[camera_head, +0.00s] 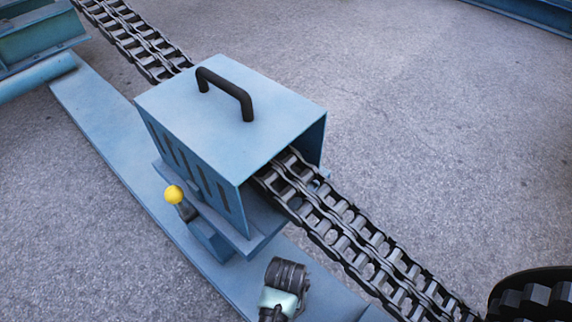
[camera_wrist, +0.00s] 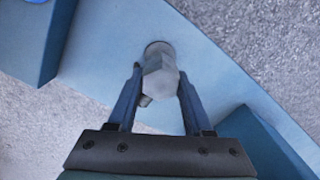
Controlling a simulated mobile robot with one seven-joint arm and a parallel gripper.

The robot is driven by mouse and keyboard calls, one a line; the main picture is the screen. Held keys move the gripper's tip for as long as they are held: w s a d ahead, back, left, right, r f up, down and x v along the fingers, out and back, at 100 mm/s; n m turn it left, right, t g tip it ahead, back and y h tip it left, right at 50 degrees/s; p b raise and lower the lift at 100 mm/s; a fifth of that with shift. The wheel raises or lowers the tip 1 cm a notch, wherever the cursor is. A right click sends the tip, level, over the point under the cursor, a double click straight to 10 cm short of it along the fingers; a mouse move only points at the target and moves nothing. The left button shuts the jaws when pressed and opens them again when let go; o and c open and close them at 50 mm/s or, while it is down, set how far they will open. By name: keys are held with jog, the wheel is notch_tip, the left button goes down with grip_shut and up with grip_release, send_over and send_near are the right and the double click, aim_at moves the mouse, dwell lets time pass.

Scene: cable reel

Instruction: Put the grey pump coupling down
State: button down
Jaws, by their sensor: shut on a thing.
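In the wrist view, the grey pump coupling (camera_wrist: 159,82) is a faceted, pale grey piece between the two dark blue fingers of my gripper (camera_wrist: 160,78). My gripper is shut on it. The coupling lies over a blue steel beam (camera_wrist: 105,50), with a dark rounded edge at its far end. I cannot tell whether it touches the beam. Part of a small darker piece shows at its lower left. In the head view, the coupling cannot be made out. A dark ribbed arm part with a pale green section shows over the beam at the bottom.
A blue housing (camera_head: 232,115) with a black handle (camera_head: 225,93) stands over a heavy double chain (camera_head: 345,228). A yellow-knobbed lever (camera_head: 174,195) sticks out at its side. A dark toothed wheel (camera_head: 535,298) is at lower right. Open concrete floor (camera_head: 440,110) lies at the right.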

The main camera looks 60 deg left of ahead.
jog(key=shift+f+b, duration=1)
jog(key=shift+f, duration=0.95)
jog(key=shift+f, duration=0.15)
jog(key=shift+c, duration=1.5)
grip_release()
notch_tip(320, 180, up, 12)
jog(key=p, duration=0.6)
jog(key=shift+p, duration=0.3)
